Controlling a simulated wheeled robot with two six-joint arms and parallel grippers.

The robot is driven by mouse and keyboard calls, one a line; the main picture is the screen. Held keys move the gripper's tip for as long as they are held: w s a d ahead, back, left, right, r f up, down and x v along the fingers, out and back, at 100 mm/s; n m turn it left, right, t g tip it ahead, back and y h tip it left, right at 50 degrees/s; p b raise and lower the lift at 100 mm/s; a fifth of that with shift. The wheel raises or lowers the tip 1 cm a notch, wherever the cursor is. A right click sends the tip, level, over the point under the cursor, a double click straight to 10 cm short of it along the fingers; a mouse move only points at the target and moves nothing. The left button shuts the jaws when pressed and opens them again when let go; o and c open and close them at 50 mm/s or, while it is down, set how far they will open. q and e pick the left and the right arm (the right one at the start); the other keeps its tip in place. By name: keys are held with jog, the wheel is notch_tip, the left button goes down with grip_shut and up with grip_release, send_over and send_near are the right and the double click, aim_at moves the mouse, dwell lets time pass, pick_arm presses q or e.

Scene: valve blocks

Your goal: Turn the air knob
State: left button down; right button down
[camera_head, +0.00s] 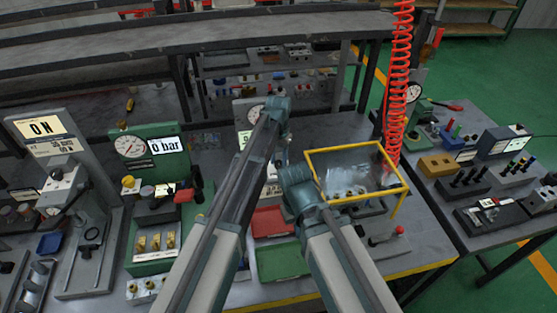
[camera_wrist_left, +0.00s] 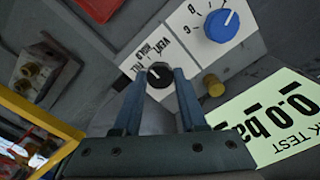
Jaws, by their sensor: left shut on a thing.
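In the left wrist view, a black round knob (camera_wrist_left: 160,77) with a white pointer line sits beside a white label reading VENT, HOLD and another word partly hidden. My left gripper (camera_wrist_left: 158,72) has one finger on each side of this knob and is shut on it. Which of the two is the air knob is not marked. In the head view my left wrist (camera_head: 277,108) reaches over the middle bench and hides the knobs.
A pale green display (camera_wrist_left: 282,118) reads 0.0 bar beside the black knob. Brass fittings (camera_wrist_left: 213,86) stand close by. A yellow-framed clear guard (camera_head: 357,148) stands right of my arms. Red (camera_head: 268,221) and green (camera_head: 282,262) trays lie on the bench. A red coiled hose (camera_head: 398,90) hangs right.

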aim_at(279, 163)
pick_arm(q)
jog(key=n, duration=0.4)
jog(key=shift+n, duration=2.5)
jog(key=shift+c, duration=2.3)
grip_release()
notch_tip(279, 163, up, 14)
jog(key=p, duration=1.3)
jog(key=shift+p, duration=0.4)
